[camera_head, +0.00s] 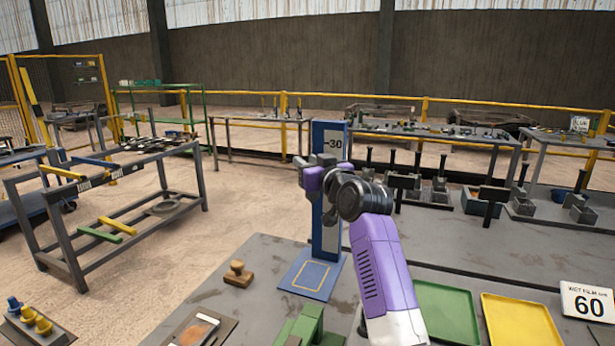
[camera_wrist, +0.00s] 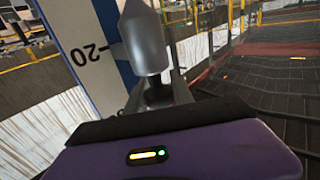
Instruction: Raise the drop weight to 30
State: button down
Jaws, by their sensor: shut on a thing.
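The blue drop stand (camera_head: 322,245) rises from a blue base plate with a yellow outlined square (camera_head: 312,275). Its white scale shows a 30 mark (camera_head: 333,142) near the top in the head view. My gripper (camera_head: 312,165) is at the stand's upper part, just below the 30 label. In the wrist view the grey metal drop weight (camera_wrist: 148,45), a cylinder with a tapered end, is beside the scale's 20 mark (camera_wrist: 90,54), which appears upside down. My gripper (camera_wrist: 158,92) is shut on the weight; the exact grip contact is partly hidden.
A wooden-handled block (camera_head: 238,274) is left of the base plate. A green block (camera_head: 305,325) is in front. Bench space left of the stand is mostly clear.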

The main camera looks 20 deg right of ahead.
notch_tip(320, 180, up, 9)
jog(key=p, duration=0.3)
jog(key=shift+r+p, duration=0.2)
jog(key=shift+p, duration=0.15)
jog(key=shift+f, duration=0.1)
jog(key=c, duration=1.1)
grip_release()
jog(key=shift+s+d+b, duration=0.2)
jog(key=shift+s, duration=1.1)
jog(key=shift+s+d+b, duration=0.2)
jog(key=shift+s+b, duration=0.05)
jog(key=shift+s, duration=1.05)
jog(key=shift+s+d+b, duration=0.2)
jog(key=shift+s, duration=1.1)
